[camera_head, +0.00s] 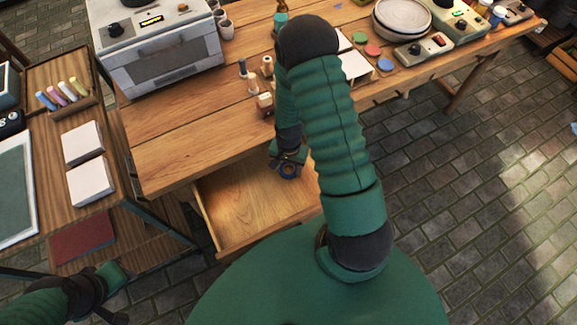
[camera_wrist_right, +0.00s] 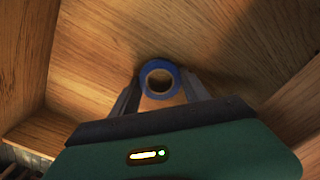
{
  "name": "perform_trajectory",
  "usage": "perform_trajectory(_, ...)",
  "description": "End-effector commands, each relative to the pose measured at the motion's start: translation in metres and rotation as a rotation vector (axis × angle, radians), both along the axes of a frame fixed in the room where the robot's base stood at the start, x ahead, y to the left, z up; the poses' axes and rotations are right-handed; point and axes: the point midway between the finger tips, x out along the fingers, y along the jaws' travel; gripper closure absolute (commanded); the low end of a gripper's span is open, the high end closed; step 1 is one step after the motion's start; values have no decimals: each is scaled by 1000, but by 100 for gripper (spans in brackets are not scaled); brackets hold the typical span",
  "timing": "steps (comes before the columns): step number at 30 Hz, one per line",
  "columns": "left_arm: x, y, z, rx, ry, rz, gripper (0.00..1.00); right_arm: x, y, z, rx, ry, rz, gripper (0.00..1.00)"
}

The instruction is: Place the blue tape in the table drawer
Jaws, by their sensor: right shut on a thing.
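The blue tape (camera_head: 289,171) is a small roll with a blue outside and a pale inner ring. In the right wrist view the roll (camera_wrist_right: 160,81) sits between my right gripper's fingers, and wood surrounds it. My right gripper (camera_head: 287,160) is shut on the tape, over the open table drawer (camera_head: 240,205). The drawer's wooden floor and walls also show in the right wrist view (camera_wrist_right: 95,65). I cannot tell whether the tape touches the drawer floor. My left gripper (camera_head: 112,305) is at the lower left, far from the tape; its fingers are too unclear to read.
The wooden table (camera_head: 180,145) carries an oven-like box (camera_head: 160,45), small bottles (camera_head: 253,82), plates (camera_head: 402,17) and colored discs (camera_head: 372,50). A side desk (camera_head: 55,75) at left holds white stacks (camera_head: 90,185) and a dark red book (camera_head: 82,236). The drawer looks otherwise empty.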

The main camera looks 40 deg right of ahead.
Motion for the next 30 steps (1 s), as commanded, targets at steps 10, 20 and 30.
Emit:
perform_trajectory(10,0,0,-1,0,0,0,64,0,0,-1,0,0,0,24)
perform_trajectory(20,0,0,5,0,0,0,64,1,0,21,-2,-3,1,24)
perform_trajectory(30,0,0,21,0,0,0,64,1,0,104,-1,-4,0,24)
